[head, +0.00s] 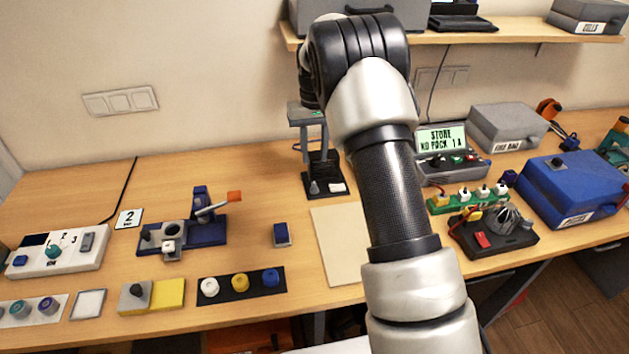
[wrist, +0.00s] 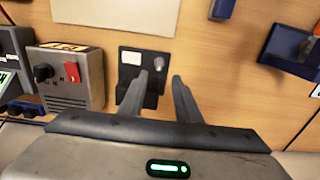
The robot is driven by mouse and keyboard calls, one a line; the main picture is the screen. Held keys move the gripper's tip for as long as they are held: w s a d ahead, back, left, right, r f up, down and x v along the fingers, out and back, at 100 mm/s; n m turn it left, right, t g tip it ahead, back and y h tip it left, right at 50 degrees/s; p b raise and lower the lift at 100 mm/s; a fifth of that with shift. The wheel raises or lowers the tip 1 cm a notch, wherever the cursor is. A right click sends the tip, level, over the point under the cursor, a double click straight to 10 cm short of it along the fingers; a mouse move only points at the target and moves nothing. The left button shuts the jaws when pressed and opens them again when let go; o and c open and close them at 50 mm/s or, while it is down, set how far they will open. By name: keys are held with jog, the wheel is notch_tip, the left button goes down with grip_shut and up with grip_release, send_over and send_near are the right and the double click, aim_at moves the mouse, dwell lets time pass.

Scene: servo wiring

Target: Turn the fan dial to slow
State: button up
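My gripper (head: 314,158) points down above the bench, beside my arm. In the wrist view its two fingers (wrist: 158,78) are apart with nothing between them. Under and just beyond them is a small black unit (head: 325,166) with a grey knob (head: 313,187) and a white patch (head: 338,187); the unit also shows in the wrist view (wrist: 128,76). A grey vented box (wrist: 68,97) stands to its left there, with a black dial (wrist: 43,73) and a red switch (wrist: 72,72). My arm hides this box in the head view. No fan label is readable, so I cannot tell which dial is the fan's.
A beige mat (head: 335,245) lies in front of the black unit. A blue block (head: 281,235) and a blue fixture with an orange lever (head: 205,232) are to the left. A charger with a green screen (head: 442,139) stands right. A white box with a green dial (head: 55,250) is far left.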

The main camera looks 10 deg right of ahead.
aim_at(315, 185)
notch_tip(315, 185, down, 11)
jog(key=shift+r, duration=0.2)
grip_shut()
